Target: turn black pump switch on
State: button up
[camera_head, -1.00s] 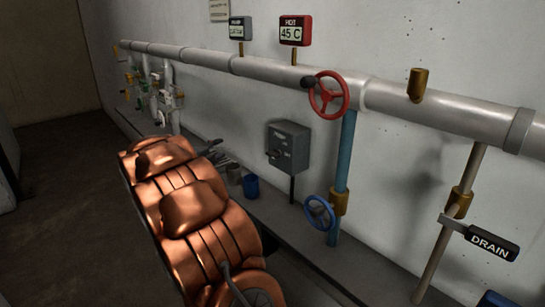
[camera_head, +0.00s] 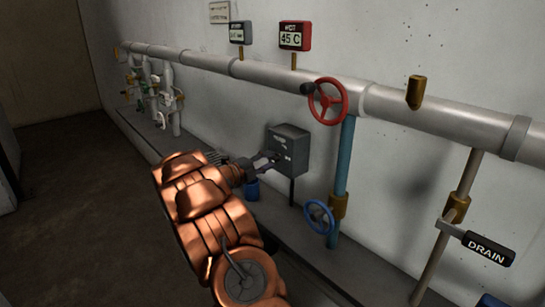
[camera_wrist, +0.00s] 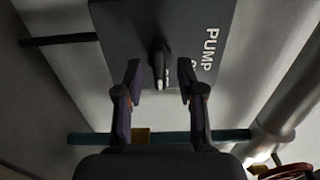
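In the wrist view the box (camera_wrist: 120,35) bears white "PUMP" lettering, partly hidden by a finger. The black switch lever (camera_wrist: 159,60) stands out from its middle. My gripper (camera_wrist: 160,82) is open, with one finger on each side of the lever's line and gaps on both sides. The lever seems to lie just beyond or between the tips; contact does not show.
A red valve wheel (camera_head: 328,101) and a blue valve wheel (camera_head: 319,216) are right of the box. The large grey pipe (camera_head: 390,101) runs above. A "DRAIN" handle (camera_head: 487,248) juts out at right.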

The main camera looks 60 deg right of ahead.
jog(key=shift+p+x, duration=0.35)
jog(key=shift+x, duration=0.95)
grip_shut()
